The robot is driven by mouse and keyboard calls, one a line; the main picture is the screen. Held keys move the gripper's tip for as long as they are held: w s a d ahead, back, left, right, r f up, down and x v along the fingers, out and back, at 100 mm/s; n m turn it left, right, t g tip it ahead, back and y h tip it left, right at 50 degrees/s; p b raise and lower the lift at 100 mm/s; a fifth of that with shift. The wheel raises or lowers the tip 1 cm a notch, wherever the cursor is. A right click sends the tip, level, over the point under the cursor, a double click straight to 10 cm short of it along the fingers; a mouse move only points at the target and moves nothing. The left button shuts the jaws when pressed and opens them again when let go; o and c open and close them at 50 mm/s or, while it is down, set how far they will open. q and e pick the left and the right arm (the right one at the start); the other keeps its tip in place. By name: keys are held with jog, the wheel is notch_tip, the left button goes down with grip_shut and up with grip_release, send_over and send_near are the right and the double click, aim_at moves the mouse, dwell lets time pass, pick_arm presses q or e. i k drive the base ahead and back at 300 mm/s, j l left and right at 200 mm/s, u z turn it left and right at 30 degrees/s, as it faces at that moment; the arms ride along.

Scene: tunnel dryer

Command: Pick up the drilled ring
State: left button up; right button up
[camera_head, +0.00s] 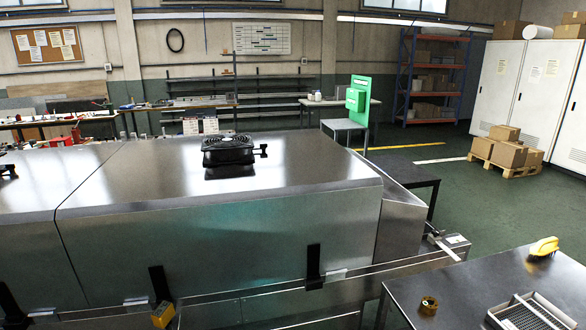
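A small brownish-gold ring (429,304) lies on the dark metal table (465,283) at the lower right. It looks like the drilled ring, but its holes are too small to make out. It sits near the table's left side, apart from the other things there. Neither of my grippers shows in the head view.
A metal tray with a grid (527,313) lies right of the ring, and a yellow tool (544,247) sits at the table's far edge. The large steel dryer housing (220,240), with a black fan (228,150) on top, fills the left and middle. Bare tabletop surrounds the ring.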

aim_at(430, 305)
jog(key=l+z, duration=0.1)
jog(key=z, duration=0.75)
jog(key=i+z, duration=0.15)
jog(key=z, duration=0.3)
jog(key=l+z, duration=0.1)
jog(key=z, duration=0.3)
jog(key=i+z, duration=0.1)
jog(key=i, duration=0.55)
